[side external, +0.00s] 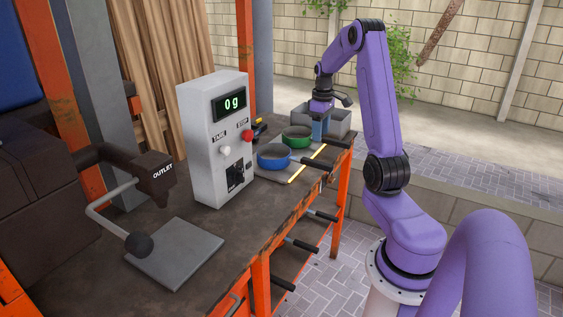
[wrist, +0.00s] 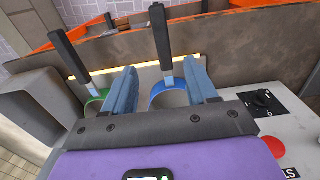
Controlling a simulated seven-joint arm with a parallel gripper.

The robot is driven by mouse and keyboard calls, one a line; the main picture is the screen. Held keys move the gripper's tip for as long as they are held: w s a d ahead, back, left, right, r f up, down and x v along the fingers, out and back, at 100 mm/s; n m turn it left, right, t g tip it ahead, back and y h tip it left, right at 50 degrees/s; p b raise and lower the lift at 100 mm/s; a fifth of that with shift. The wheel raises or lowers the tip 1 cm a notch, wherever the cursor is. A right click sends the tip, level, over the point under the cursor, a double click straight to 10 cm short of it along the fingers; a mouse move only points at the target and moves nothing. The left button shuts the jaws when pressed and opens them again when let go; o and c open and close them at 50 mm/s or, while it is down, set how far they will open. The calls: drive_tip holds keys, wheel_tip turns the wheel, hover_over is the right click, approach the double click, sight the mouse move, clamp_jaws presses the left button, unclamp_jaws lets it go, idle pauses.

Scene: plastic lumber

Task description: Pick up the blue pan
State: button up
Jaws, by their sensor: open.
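The blue pan (side external: 273,160) lies on a thin plate on the bench, its dark handle pointing towards the bench's front edge. In the wrist view the blue pan (wrist: 168,91) shows partly between my fingers, with its handle rising beyond them; most of its bowl is hidden. My gripper (side external: 320,128) is open and empty, above the bench near the green pan (side external: 296,143) and the grey bin, apart from the blue pan. In the wrist view my gripper (wrist: 162,78) has its two blue fingers spread, and the green pan (wrist: 95,101) is partly hidden by the left finger.
A white scale box (side external: 215,140) reading 0 g stands left of the blue pan. A grey bin (side external: 340,127) is behind the green pan. A yellow strip (side external: 308,163) runs beneath the handles. A dark outlet machine (side external: 155,178) and a grey plate (side external: 175,253) are in front.

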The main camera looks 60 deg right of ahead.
sight(319, 162)
wheel_tip(319, 162, down, 8)
drive_tip(key=shift+r, duration=0.1)
drive_tip(key=shift+s+a+f, duration=0.1)
drive_tip(key=shift+s+f, duration=0.05)
drive_tip(key=shift+f, duration=1.25)
drive_tip(key=shift+s+a+f, duration=0.1)
drive_tip(key=shift+f, duration=1.25)
clamp_jaws()
